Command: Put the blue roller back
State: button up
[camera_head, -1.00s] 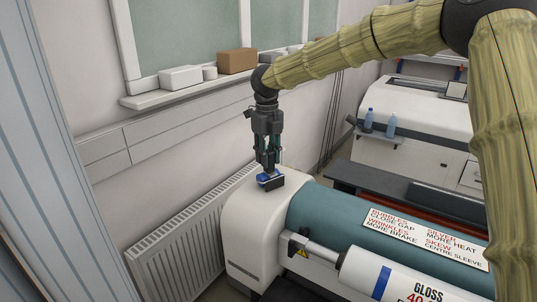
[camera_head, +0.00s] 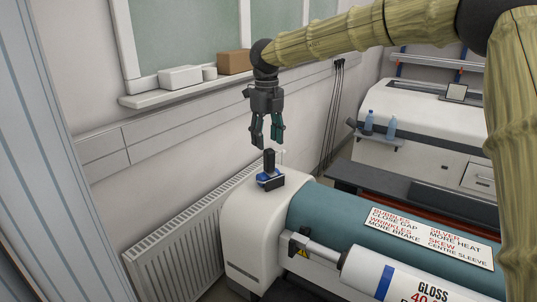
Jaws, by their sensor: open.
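The blue roller (camera_head: 264,177) sits on top of the white end housing of the laminating machine (camera_head: 243,212), with a black upright handle (camera_head: 269,160) above the blue part. A small dark block (camera_head: 275,184) shows at its front; I cannot tell whether it is part of the roller or a holder. My gripper (camera_head: 267,144) points down just above the handle. Its fingers are spread apart with nothing between them, and it appears clear of the roller.
A teal roll (camera_head: 340,210) with a printed label (camera_head: 430,236) and a white gloss roll (camera_head: 400,277) lie to the right. A radiator (camera_head: 180,250) stands along the wall. A sill (camera_head: 185,92) holds boxes.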

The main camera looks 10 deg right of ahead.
notch_tip(320, 180, up, 6)
jog(key=b, duration=0.1)
jog(key=shift+r, duration=0.25)
jog(key=shift+w, duration=0.1)
dwell(0.3)
